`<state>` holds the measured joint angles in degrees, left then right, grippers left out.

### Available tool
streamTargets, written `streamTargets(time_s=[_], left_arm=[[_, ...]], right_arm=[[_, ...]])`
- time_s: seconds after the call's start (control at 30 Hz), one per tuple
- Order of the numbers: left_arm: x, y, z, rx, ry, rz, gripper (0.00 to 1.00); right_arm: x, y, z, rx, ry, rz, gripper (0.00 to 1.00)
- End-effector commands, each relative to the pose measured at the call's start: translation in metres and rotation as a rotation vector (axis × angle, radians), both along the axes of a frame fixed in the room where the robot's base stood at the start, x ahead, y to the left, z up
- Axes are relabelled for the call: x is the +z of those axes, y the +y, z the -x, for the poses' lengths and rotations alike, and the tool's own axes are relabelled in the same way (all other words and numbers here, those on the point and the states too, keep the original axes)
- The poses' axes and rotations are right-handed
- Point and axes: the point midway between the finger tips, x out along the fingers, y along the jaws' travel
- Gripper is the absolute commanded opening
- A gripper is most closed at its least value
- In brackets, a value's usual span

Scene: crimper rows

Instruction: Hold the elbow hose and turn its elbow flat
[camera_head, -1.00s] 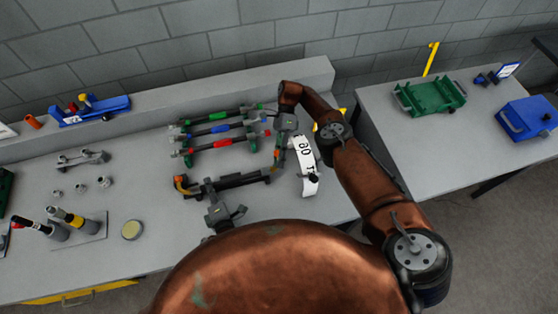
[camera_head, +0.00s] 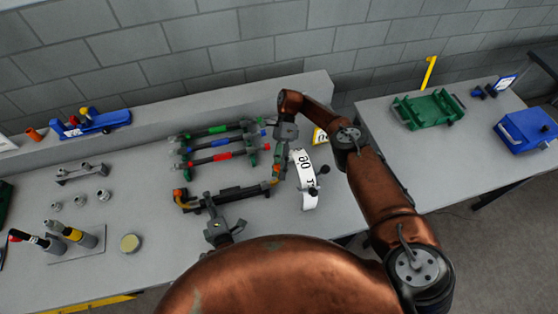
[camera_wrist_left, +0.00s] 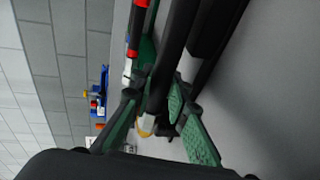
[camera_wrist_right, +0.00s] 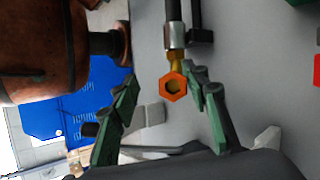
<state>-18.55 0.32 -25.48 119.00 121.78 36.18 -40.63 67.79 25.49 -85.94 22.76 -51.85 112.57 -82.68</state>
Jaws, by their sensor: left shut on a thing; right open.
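The elbow hose (camera_head: 237,191) is a dark hose lying crosswise in front of the hose rows, with orange-brown fittings at both ends. My left gripper (camera_head: 211,207) is shut on its dark length; the left wrist view shows the hose between the green finger pads (camera_wrist_left: 155,97). My right gripper (camera_head: 279,165) is at the hose's right end. In the right wrist view, the brass elbow with an orange hex nut (camera_wrist_right: 173,87) faces the camera, beyond a silver collar. The open fingers (camera_wrist_right: 165,98) stand either side of it, the right finger much closer. Whether it touches is unclear.
Hoses with green, blue and red bands (camera_head: 215,143) lie on racks behind. A curved white scale plate (camera_head: 305,180) with dark knobs stands right of my right gripper. Small fittings (camera_head: 80,200) and upright tools (camera_head: 75,236) are at left. A second table (camera_head: 400,165) holds a green tray (camera_head: 428,110).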

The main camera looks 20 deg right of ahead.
Motion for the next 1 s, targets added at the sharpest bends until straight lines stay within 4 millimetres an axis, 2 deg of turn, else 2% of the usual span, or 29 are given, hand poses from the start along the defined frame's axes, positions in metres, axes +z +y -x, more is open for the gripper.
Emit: streamTargets(time_s=[0.03,0.2,0.4,1.0], left_arm=[[-0.005,0.002,0.001,0.004,0.009,-0.008,0.0],[-0.006,0.002,0.001,0.002,0.012,-0.009,0.0],[-0.006,0.001,0.002,0.003,0.012,-0.007,0.0],[-0.005,0.002,0.002,0.003,0.011,-0.004,0.0]], right_arm=[[0.013,-0.001,-0.001,0.001,-0.001,-0.005,0.39],[0.045,-0.002,-0.001,0.001,-0.001,-0.004,0.39],[0.068,-0.001,-0.002,0.0,0.0,-0.003,0.39],[0.074,0.0,0.003,0.028,-0.027,0.007,0.4]])
